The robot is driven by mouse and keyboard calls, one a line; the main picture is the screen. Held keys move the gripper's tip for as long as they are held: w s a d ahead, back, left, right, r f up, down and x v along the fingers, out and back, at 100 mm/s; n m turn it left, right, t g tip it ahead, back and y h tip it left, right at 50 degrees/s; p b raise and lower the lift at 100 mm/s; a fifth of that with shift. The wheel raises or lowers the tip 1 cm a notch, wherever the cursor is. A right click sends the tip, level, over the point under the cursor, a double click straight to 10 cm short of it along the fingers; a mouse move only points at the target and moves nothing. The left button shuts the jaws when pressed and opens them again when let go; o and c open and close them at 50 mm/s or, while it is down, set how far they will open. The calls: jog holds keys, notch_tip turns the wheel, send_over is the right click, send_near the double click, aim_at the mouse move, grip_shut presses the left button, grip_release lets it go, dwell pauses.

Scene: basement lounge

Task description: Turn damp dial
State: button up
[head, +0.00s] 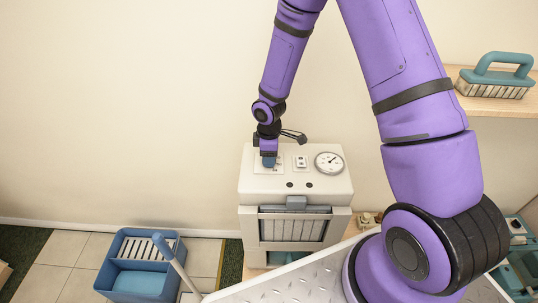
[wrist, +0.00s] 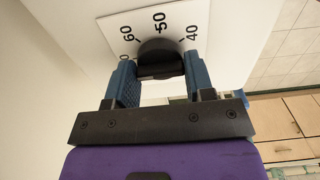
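The damp dial (wrist: 160,56) is a black round knob with a raised bar on a white plate marked 60, 50 and 40 in the wrist view. The 50 stands above the knob. My gripper (wrist: 160,72) has one blue finger on each side of the knob, and no clear gap shows between fingers and knob. In the head view my gripper (head: 268,161) reaches down onto the left of the top panel of a pale machine (head: 295,205). It hides the dial there.
A round gauge (head: 329,162) and a small switch plate (head: 301,162) sit right of my gripper on the machine. A blue mop bucket (head: 140,265) stands on the floor at left. A blue-handled brush (head: 497,75) lies on a shelf at right.

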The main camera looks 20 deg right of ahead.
jog(key=shift+c, duration=1.4)
jog(key=shift+m, duration=0.3)
jog(key=m, duration=0.4)
jog(key=shift+m, duration=2.6)
jog(key=o, duration=0.9)
